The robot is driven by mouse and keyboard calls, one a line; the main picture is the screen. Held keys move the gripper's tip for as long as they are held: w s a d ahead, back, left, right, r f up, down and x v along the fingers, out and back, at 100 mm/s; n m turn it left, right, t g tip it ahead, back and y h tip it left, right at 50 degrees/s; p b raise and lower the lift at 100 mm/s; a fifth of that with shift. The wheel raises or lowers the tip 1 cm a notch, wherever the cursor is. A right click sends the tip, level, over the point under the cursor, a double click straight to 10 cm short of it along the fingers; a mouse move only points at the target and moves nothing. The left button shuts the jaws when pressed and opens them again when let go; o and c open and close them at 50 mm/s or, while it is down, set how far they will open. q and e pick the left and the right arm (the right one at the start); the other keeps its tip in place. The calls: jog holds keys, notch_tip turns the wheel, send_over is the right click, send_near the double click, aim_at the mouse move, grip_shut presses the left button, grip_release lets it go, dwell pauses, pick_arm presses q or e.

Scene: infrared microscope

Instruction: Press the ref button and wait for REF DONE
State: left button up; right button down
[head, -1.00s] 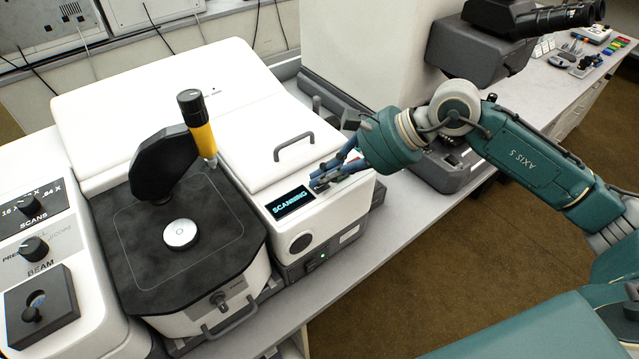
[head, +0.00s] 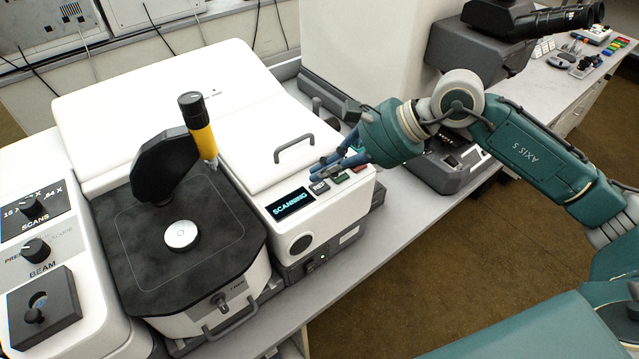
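The REF button (head: 320,187) is a pale key marked REF on the front panel of the white instrument (head: 338,207), just right of the display. My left gripper is not in view.
A green button (head: 338,177) and a red button (head: 358,168) sit right of REF. A grey lid handle (head: 294,147) stands behind the panel. A dark sample stage (head: 190,262) with a yellow and black probe (head: 198,130) is at left. A microscope (head: 470,60) stands behind my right arm.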

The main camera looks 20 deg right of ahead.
aim_at(323, 188)
jog(key=shift+r+p, duration=0.95)
jog(key=shift+r, duration=1.4)
jog(key=shift+f, duration=0.1)
